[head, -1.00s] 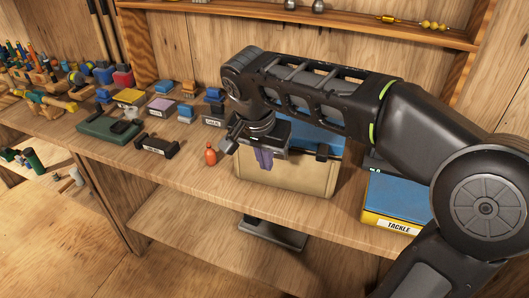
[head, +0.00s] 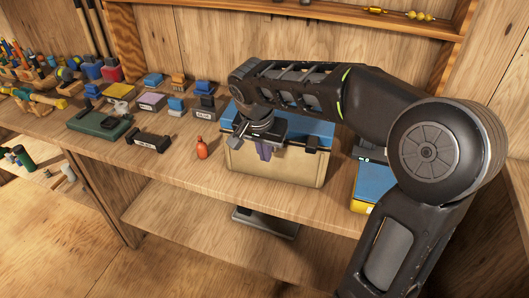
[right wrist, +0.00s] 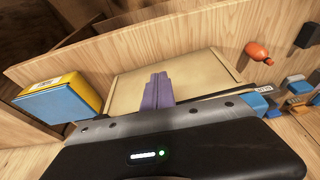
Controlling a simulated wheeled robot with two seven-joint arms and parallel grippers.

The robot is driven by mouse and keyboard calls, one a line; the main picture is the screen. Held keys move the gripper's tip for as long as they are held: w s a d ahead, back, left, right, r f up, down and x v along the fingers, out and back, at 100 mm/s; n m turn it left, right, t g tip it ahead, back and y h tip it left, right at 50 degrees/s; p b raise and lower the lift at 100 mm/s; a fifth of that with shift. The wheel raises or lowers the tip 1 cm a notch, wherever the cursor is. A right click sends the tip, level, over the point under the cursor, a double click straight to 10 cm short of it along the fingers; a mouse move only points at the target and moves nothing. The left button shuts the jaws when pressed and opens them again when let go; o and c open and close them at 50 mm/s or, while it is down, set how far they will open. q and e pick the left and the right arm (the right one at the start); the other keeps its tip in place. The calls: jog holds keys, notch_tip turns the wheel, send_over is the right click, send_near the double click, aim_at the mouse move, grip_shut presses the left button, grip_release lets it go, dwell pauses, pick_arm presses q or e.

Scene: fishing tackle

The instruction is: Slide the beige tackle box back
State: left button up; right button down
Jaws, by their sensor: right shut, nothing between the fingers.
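The beige tackle box (head: 275,169) has a blue lid (head: 314,131) and stands on the bench near its front edge. My right gripper (head: 264,152) is shut and empty, with its purple fingers pointing down at the upper front of the box. In the right wrist view the shut fingers (right wrist: 157,90) overlap the box's beige face (right wrist: 195,75). I cannot tell whether they touch it. My right forearm hides part of the lid and the space behind the box. My left gripper is out of view.
A red bobber (head: 202,148) stands just left of the box. A blue and yellow box (head: 367,186) is close on the right, partly behind my arm. Several small boxes and a green case (head: 99,122) lie further left. A shelf (head: 350,17) runs along the back wall.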

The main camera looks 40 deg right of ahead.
jog(key=w+d, duration=0.2)
jog(key=d, duration=0.1)
jog(key=w+d+p, duration=0.1)
jog(key=w+d, duration=0.1)
jog(key=d, duration=0.2)
jog(key=w+d, duration=0.3)
jog(key=shift+d, duration=0.25)
jog(key=shift+r, duration=0.1)
